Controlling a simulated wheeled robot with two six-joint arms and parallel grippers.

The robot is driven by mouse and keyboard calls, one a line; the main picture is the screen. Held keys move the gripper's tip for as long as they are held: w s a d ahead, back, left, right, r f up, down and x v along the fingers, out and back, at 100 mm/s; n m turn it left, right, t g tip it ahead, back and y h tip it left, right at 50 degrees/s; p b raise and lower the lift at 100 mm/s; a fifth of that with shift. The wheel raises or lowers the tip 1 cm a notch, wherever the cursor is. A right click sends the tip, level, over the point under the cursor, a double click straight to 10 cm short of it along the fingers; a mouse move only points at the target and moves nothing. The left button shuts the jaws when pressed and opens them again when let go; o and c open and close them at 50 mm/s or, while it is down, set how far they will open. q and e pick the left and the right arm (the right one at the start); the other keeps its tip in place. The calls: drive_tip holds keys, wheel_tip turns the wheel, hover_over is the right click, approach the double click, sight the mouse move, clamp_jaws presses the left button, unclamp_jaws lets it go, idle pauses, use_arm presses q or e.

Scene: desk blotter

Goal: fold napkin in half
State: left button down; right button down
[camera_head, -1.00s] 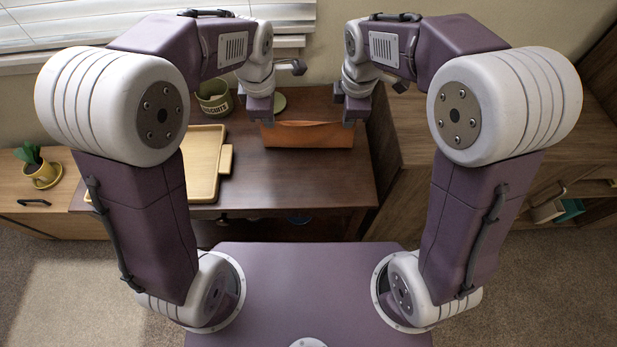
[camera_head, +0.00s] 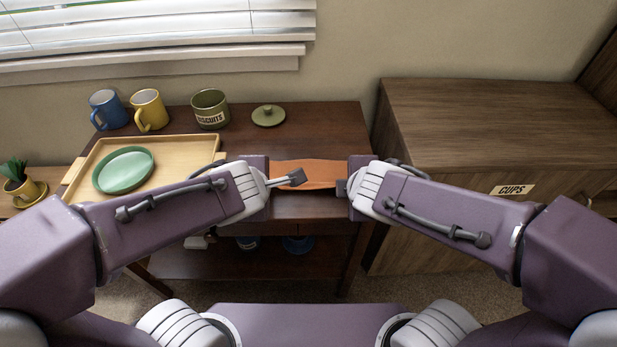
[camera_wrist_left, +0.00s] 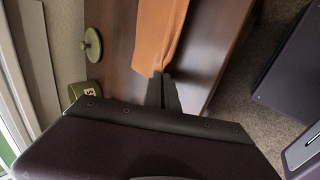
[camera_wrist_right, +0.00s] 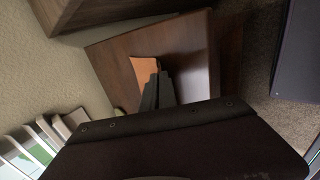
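The orange-brown napkin (camera_head: 308,173) stretches between my two grippers over the front of the dark wooden desk (camera_head: 240,135). In the left wrist view the napkin (camera_wrist_left: 158,38) narrows to the fingertips of my left gripper (camera_wrist_left: 162,88), which look shut on its end. In the right wrist view a corner of the napkin (camera_wrist_right: 144,69) meets the closed fingertips of my right gripper (camera_wrist_right: 157,88). In the head view the left gripper (camera_head: 268,180) is at the napkin's left end and the right gripper (camera_head: 347,186) at its right end. My left wrist partly covers its front edge.
A wooden tray (camera_head: 88,165) with a green plate (camera_head: 124,170) is left of the napkin. A blue mug (camera_head: 106,110), yellow mug (camera_head: 149,110), biscuits pot (camera_head: 210,108) and green lid (camera_head: 268,115) stand behind.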

use_arm(q)
drive_tip(key=shift+s, duration=0.1)
use_arm(e)
drive_tip(key=shift+s, duration=0.1)
use_arm(q)
drive_tip(key=c, duration=1.3)
unclamp_jaws()
use_arm(e)
drive_tip(key=c, duration=1.3)
unclamp_jaws()
